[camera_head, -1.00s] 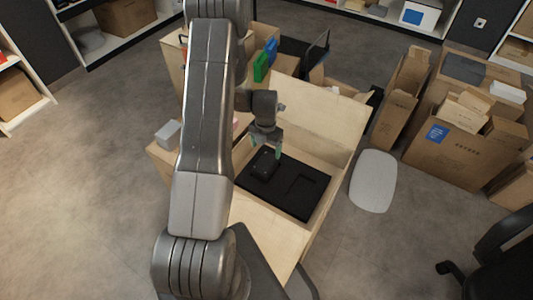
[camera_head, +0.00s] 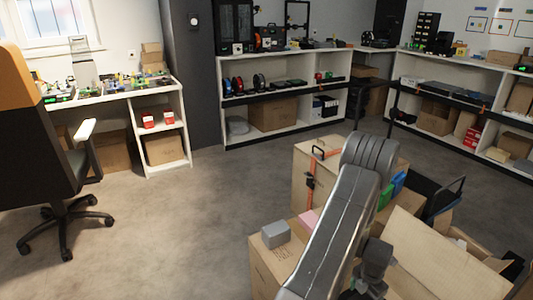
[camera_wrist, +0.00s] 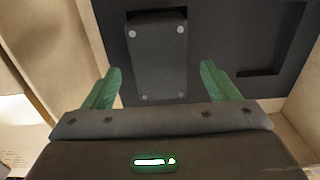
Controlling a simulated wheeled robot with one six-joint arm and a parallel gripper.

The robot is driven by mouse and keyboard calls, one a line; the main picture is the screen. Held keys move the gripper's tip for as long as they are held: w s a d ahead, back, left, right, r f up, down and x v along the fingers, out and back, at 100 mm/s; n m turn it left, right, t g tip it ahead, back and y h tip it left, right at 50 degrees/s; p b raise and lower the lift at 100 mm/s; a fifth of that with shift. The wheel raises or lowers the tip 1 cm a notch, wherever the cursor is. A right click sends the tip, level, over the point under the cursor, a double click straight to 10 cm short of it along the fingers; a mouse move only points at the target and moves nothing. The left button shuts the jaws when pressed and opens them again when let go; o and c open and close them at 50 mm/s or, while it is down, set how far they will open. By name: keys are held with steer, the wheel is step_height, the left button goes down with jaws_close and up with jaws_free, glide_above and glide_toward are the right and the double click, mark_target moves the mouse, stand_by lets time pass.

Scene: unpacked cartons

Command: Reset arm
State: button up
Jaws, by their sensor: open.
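My gripper (camera_wrist: 160,70) is open, with its two green fingers apart in the wrist view. A small black box (camera_wrist: 158,55) with light round dots at its corners lies ahead of and between the fingers. I cannot tell whether the fingers touch it. It sits on a black insert (camera_wrist: 225,45) with an empty rectangular recess at right. The insert lies inside an open carton (camera_wrist: 48,35). In the head view my arm runs down the lower right, and the carton's raised flap (camera_head: 440,262) shows beside it. The fingertips and black box are not visible there.
Cartons (camera_head: 312,170) crowd around my arm, with a grey box (camera_head: 276,233) on one and green and blue items (camera_head: 390,187) beyond. White shelves (camera_head: 290,107) line the back wall. An office chair (camera_head: 62,205) stands at left. The floor at left centre is open.

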step_height(320, 180, down, 5)
steer(key=shift+f+b, duration=0.15)
steer(key=shift+b, duration=0.5)
